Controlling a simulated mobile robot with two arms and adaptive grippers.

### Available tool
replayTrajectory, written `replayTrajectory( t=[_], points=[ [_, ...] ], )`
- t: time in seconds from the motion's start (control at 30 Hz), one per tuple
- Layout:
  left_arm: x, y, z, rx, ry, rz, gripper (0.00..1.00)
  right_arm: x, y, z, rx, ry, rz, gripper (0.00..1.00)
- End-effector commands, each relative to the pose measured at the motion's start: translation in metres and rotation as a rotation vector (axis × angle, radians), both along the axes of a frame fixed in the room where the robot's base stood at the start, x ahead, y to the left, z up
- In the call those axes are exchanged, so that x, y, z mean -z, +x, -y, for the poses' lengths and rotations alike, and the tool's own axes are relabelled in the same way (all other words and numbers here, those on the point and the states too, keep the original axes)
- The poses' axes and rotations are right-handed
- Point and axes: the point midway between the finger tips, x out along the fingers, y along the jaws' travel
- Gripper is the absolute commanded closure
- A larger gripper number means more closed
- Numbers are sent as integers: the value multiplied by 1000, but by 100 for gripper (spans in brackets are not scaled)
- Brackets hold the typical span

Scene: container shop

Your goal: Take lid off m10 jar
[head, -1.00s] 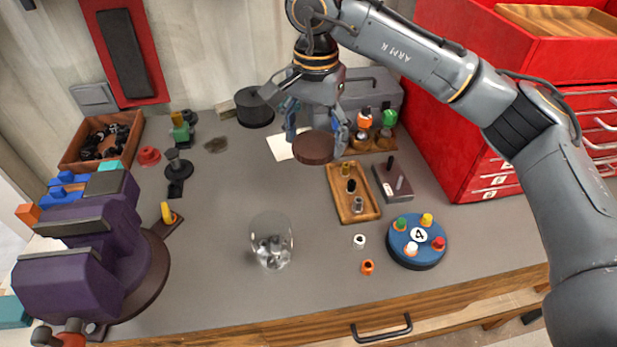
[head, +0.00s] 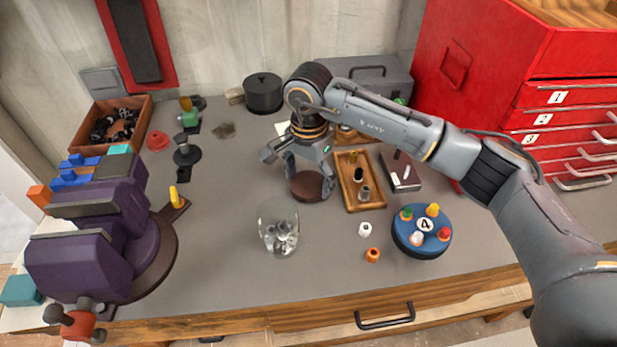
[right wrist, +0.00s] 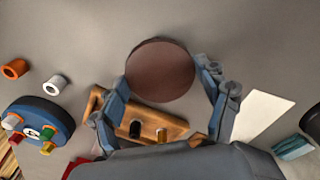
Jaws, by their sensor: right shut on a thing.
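The glass jar (head: 279,228) stands open-topped on the grey bench, with small metal parts inside. The round dark brown lid (head: 306,187) is off the jar, behind it and slightly to its right. My right gripper (head: 309,177) points down with its fingers shut on the lid's sides. In the right wrist view the lid (right wrist: 160,70) sits between the two fingers. I cannot tell whether the lid touches the bench. My left gripper is not in view.
A purple vise (head: 85,240) stands at the left. A wooden tray (head: 371,202) and a blue disc with pegs (head: 421,250) lie to the right. A white nut (head: 365,229) and an orange nut (head: 372,255) lie loose. The bench between vise and jar is clear.

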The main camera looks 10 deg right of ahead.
Motion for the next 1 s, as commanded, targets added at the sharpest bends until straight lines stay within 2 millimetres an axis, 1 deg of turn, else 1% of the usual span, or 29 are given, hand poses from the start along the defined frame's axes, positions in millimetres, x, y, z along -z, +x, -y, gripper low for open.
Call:
replayTrajectory(
  t=[0.03,0.1,0.3,0.47,0.5,0.57,0.6,0.9,1.0],
  points=[
    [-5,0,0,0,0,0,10,5,-1,0,-1,0,-3,63],
    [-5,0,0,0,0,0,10,10,-1,0,-2,1,-1,63],
    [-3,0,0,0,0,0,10,11,0,0,-2,0,1,63],
    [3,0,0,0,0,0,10,16,0,0,-2,0,1,63],
    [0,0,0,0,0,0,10,14,0,0,-2,0,1,17],
    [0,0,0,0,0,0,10,14,0,0,-2,0,1,5],
    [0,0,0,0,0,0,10,14,0,0,-2,0,1,2],
    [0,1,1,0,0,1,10,13,0,0,-2,0,1,2],
    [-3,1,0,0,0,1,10,10,0,0,-2,1,1,2]
  ],
)
